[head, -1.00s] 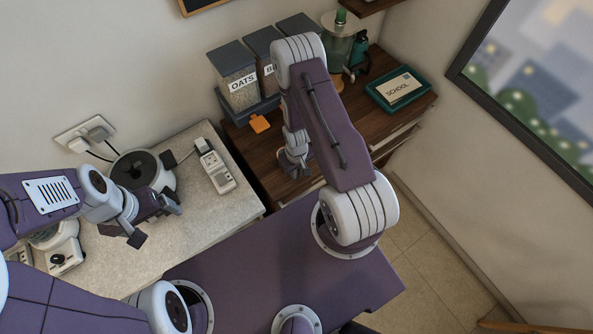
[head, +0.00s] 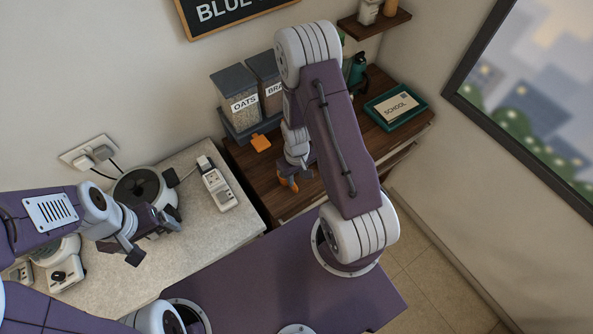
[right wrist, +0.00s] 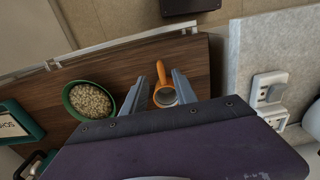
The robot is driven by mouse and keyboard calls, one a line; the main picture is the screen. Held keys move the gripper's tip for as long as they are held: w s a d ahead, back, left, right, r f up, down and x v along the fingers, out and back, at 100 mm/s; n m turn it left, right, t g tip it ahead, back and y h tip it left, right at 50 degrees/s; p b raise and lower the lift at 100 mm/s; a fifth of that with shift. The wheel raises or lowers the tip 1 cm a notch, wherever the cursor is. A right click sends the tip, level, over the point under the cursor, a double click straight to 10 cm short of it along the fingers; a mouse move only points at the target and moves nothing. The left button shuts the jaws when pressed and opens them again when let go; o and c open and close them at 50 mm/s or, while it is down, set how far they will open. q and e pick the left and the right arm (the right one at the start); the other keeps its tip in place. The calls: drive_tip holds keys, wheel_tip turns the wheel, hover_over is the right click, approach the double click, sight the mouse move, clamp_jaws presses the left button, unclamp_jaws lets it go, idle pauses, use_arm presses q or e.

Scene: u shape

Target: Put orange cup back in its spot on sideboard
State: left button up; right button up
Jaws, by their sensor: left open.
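The orange cup (right wrist: 164,97) lies between the two fingers of my right gripper (right wrist: 158,88) in the right wrist view, its handle toward the top of the picture. The fingers stand apart, with a small gap at the left of the cup. In the head view the cup (head: 293,185) shows partly behind my right gripper (head: 289,175), over the dark wooden sideboard (head: 262,173). My left gripper (head: 155,238) is open and empty over the pale counter.
Storage jars (head: 243,104) stand at the sideboard's back. A teal tray (head: 396,107) with a SCHOOL card lies at its right. A green bowl of grains (right wrist: 89,102) stands near the cup. The pale counter (head: 160,275) holds a power strip (head: 218,190).

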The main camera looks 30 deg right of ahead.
drive_tip(key=s+a+r+m+t, duration=0.1)
drive_tip(key=s+a+r, duration=0.2)
drive_tip(key=r, duration=0.6)
drive_tip(key=s+a+r, duration=0.2)
drive_tip(key=s+r, duration=0.1)
drive_tip(key=r, duration=0.5)
wheel_tip(320, 180, down, 12)
drive_tip(key=b, duration=1.2)
drive_tip(key=shift+w, duration=0.45)
